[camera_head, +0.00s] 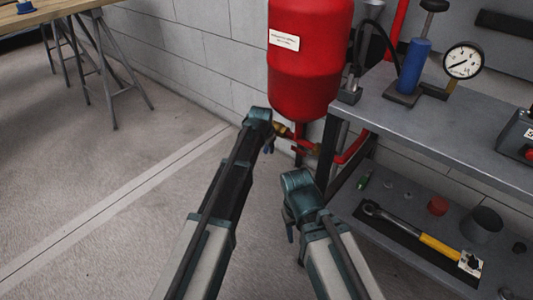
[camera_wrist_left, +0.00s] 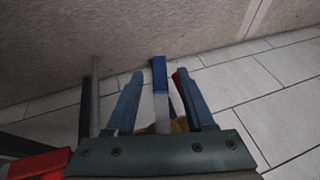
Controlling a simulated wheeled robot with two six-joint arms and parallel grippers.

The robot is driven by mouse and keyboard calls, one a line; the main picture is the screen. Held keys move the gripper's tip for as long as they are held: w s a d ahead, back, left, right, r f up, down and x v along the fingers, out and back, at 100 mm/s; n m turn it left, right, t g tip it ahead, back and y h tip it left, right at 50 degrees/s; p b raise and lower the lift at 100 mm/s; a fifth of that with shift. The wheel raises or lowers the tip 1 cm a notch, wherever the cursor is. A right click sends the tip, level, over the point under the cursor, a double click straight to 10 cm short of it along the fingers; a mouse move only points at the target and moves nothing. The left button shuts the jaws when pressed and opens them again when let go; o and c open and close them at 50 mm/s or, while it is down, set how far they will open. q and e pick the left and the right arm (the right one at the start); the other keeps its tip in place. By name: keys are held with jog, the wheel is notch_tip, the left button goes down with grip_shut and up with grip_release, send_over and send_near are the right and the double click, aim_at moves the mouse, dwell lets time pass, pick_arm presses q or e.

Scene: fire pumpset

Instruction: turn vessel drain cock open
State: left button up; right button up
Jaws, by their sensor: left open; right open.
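The red vessel (camera_head: 310,60) hangs by the wall in the head view. Below it is a brass fitting (camera_head: 283,131) at the drain, partly hidden by my left arm. My left gripper (camera_head: 268,147) points down beside this fitting. In the left wrist view its two fingers (camera_wrist_left: 158,78) are open, with a blue-ended metal lever (camera_wrist_left: 161,103) showing between them. Contact between fingers and lever cannot be told. Some brass (camera_wrist_left: 179,126) shows behind the gripper body. My right gripper (camera_head: 290,232) is open and low, left of the bench, holding nothing visible.
A grey bench (camera_head: 430,120) stands at the right with a pressure gauge (camera_head: 462,61) and a blue cylinder (camera_head: 414,66). Its lower shelf holds a yellow-handled tool (camera_head: 440,248). Red piping (camera_head: 352,150) runs from the vessel towards the bench.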

pick_arm(q)
jog(key=b+x, duration=0.1)
jog(key=x, duration=0.1)
jog(key=shift+w+f, duration=0.15)
jog(key=shift+f, duration=0.2)
jog(key=shift+r, duration=0.1)
grip_shut()
dwell(1.1)
